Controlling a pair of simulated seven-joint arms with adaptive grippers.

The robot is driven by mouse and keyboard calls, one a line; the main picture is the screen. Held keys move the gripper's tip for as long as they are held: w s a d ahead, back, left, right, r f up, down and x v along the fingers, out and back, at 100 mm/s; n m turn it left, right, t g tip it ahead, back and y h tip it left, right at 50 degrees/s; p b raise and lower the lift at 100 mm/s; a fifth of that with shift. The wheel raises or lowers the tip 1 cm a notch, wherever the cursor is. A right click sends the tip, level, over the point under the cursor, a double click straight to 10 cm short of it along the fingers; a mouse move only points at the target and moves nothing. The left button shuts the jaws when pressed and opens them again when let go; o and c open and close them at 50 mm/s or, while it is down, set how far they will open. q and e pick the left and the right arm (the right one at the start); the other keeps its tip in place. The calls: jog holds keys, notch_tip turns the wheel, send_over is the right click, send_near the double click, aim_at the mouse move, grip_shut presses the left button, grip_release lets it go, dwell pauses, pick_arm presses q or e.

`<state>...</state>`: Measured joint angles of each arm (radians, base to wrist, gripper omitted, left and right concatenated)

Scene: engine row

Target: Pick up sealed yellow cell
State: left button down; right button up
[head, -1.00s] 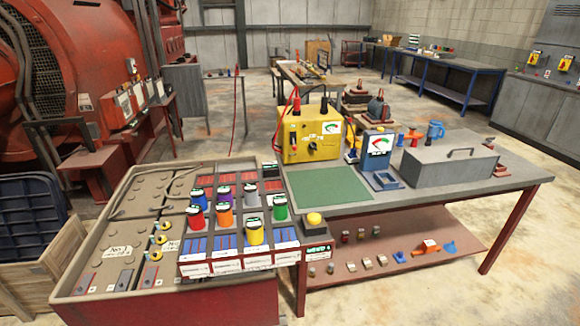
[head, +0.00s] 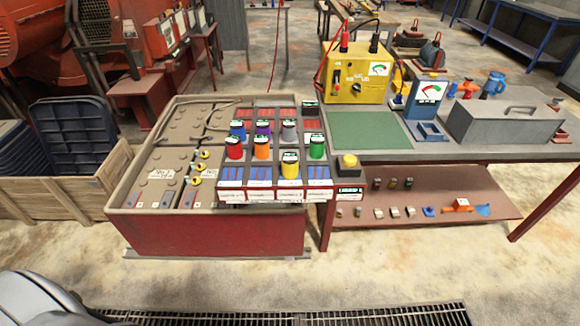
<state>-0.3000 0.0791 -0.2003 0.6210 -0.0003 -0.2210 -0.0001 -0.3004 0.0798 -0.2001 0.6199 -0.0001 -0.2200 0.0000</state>
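A yellow cylindrical cell (head: 290,167) with a dark and green top stands in the front row of a rack (head: 275,196) in the head view. Red (head: 234,149), orange (head: 262,149) and green (head: 317,148) cells stand in the same group. Blue, purple and grey cells stand just behind. Whether the yellow cell is sealed cannot be read at this size. Neither gripper is in view. A grey-white rounded shape at the bottom left may be part of my own body.
The rack sits at the right of a red-sided battery tray (head: 215,230). A workbench to the right holds a yellow tester (head: 356,80), a green mat (head: 368,131), a blue meter (head: 427,98) and a grey toolbox (head: 503,120). A wooden crate (head: 70,196) stands left.

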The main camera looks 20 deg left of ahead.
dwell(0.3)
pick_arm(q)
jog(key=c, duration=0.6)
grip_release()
